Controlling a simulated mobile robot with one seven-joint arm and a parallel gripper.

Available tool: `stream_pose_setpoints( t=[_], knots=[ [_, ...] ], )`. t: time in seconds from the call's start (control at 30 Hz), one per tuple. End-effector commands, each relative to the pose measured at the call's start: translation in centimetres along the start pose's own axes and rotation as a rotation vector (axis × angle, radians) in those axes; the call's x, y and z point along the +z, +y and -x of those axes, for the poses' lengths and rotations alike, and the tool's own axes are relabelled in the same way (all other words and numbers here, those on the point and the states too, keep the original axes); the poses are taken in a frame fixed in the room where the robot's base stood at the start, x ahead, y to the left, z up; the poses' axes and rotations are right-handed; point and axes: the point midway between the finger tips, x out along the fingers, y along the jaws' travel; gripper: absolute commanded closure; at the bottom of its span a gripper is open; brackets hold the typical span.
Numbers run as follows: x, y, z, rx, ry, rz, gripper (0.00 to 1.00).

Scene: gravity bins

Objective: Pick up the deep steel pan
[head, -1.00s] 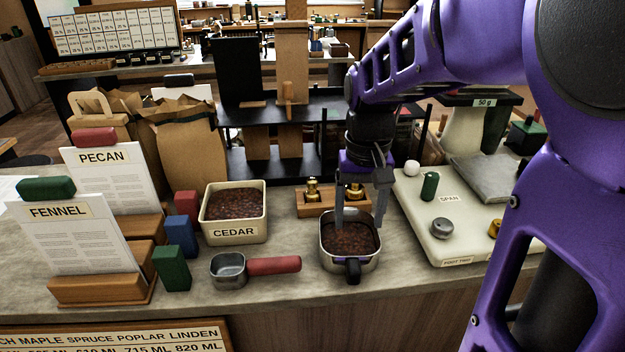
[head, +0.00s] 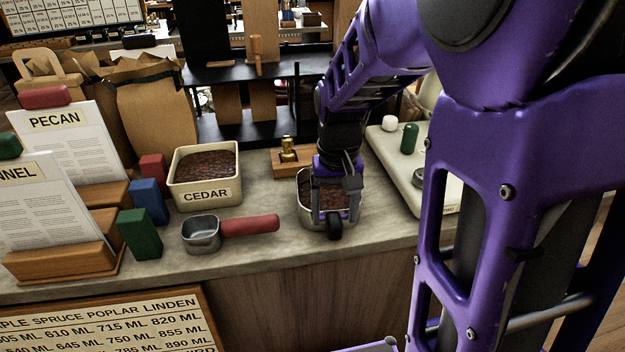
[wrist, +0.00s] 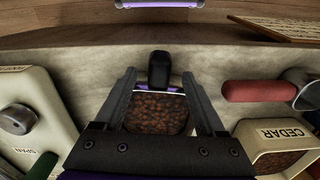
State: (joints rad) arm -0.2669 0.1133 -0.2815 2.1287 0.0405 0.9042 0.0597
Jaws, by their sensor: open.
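The deep steel pan (head: 306,214) stands on the counter near its front edge, holding brown granules. Its short black handle (head: 334,228) points toward the front edge. My gripper (head: 336,212) points down over the pan, with its fingers spread and nothing visibly clamped. In the wrist view the granules (wrist: 155,112) show between the two fingers, and the black handle (wrist: 159,68) with a purple band lies between the fingertips. Whether the fingers touch the pan or handle, I cannot tell. The gripper hides part of the pan in the head view.
A small steel pan (head: 201,235) with a red handle (head: 250,225) lies to the left. Behind it stands the CEDAR bin (head: 205,196). A wooden block with brass weights (head: 289,150) is behind the pan. A pale scale board (head: 395,160) is to the right.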

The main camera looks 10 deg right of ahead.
Motion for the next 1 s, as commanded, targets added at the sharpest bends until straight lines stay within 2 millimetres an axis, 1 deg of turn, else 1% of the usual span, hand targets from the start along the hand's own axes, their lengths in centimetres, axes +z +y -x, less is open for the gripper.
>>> stream_pose_setpoints(
  t=[0.03,0.23,0.33,0.57,0.6,0.67,0.7,0.77,0.9,1.0],
  knots=[
    [-0.2,0.0,-1.2,0.000,-0.001,0.000,0.28],
    [-0.6,0.1,-3.7,0.000,0.000,0.000,0.28],
    [-0.5,0.1,-4.2,0.000,0.000,0.000,0.28],
    [-0.5,0.1,-4.1,0.000,0.000,0.000,0.28],
    [-0.5,0.1,-4.1,0.000,0.000,0.000,0.31],
    [-0.5,0.1,-4.1,0.000,0.000,0.000,0.42],
    [-0.5,0.1,-4.1,0.000,0.000,0.000,0.49],
    [-0.5,0.1,-4.1,0.000,0.000,0.000,0.60],
    [-0.5,0.1,-4.1,0.000,0.000,0.000,0.85],
    [-0.5,0.1,-4.1,0.000,0.000,0.000,1.00]
  ],
)
